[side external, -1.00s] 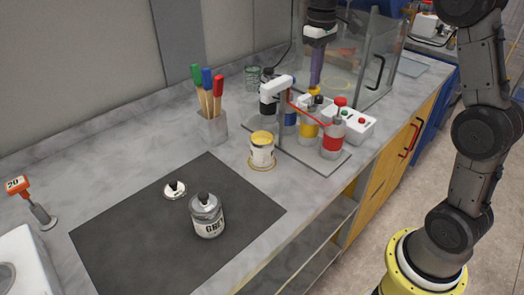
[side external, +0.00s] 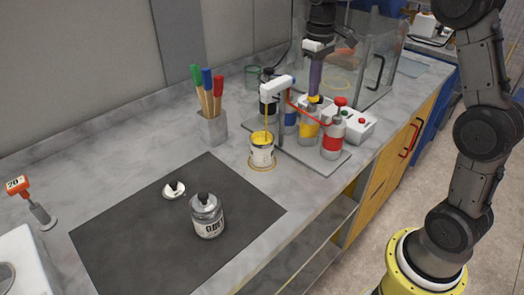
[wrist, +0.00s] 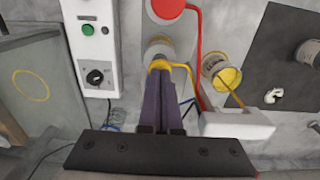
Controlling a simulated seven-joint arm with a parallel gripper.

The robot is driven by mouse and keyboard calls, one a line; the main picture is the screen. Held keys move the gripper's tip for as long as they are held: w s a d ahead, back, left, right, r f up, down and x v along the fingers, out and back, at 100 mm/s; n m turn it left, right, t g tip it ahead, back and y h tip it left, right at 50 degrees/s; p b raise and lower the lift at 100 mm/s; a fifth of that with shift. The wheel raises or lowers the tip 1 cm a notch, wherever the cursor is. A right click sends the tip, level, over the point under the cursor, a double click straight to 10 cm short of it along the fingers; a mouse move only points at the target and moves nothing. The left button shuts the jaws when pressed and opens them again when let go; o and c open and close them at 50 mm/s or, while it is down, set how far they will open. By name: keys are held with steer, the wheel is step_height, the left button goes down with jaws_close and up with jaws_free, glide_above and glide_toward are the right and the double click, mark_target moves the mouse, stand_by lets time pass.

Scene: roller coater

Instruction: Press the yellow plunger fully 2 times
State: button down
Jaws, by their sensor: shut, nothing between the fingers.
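The yellow plunger (wrist: 160,65) tops the yellow-banded canister (side external: 307,129) in the dispenser group. My gripper (side external: 314,95) has its purple fingers shut, pointing down, with the tips at the plunger top; the plunger is mostly hidden under them in the side view. In the wrist view the fingers (wrist: 161,75) are together over the yellow plunger. A yellow stream runs from the white spout head (side external: 277,88) into the open can (side external: 262,154), which holds yellow liquid and also shows in the wrist view (wrist: 222,72).
Red-plunger canister (side external: 332,137) stands close on the right, with a white control box (side external: 357,125) behind. A clear guard (side external: 377,60) stands behind my gripper. A brush holder (side external: 212,128) and a dark mat (side external: 130,225) with a GREY jar (side external: 207,216) lie left.

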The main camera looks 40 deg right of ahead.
steer(key=shift+r, duration=1.9)
steer(key=shift+r, duration=0.1)
step_height(320, 180, up, 6)
steer(key=shift+f, duration=0.1)
